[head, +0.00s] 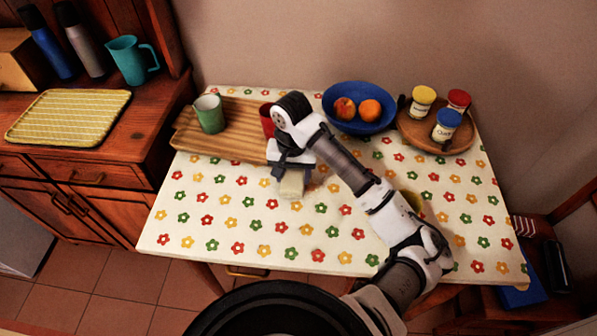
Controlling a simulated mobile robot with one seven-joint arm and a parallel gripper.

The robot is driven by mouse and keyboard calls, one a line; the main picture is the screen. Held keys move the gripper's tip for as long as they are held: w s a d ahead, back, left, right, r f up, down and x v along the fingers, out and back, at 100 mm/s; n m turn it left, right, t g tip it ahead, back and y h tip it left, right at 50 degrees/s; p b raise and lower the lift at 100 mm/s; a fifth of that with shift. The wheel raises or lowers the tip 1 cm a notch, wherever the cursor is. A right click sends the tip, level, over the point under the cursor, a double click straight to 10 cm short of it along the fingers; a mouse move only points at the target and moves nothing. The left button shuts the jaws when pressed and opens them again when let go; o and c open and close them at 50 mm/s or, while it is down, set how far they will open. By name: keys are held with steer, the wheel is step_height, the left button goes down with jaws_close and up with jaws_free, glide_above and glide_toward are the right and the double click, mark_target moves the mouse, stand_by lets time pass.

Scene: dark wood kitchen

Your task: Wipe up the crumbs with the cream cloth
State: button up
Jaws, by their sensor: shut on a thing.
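The cream cloth (291,186) is a small pale bundle at the middle left of the flowered tablecloth. My gripper (289,171) points down and is shut on the cloth, holding it at or just above the table; I cannot tell whether it touches. The crumbs are not clear: a faint brownish patch (321,171) shows just right of the gripper, partly hidden by my arm, and may be crumbs.
A wooden board (240,146) with a green cup (209,114) and a partly hidden red cup (267,120) lies behind left. A blue fruit bowl (345,125) and a round tray (412,137) with jars stand behind right. The front of the tablecloth (285,228) is clear.

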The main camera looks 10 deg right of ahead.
steer(key=shift+w+a+p, duration=0.15)
steer(key=shift+a+p, duration=0.2)
steer(key=shift+a, duration=0.35)
steer(key=shift+w+a+p, duration=0.15)
steer(key=shift+a+p, duration=0.15)
steer(key=shift+a, duration=0.35)
steer(key=shift+c, duration=0.5)
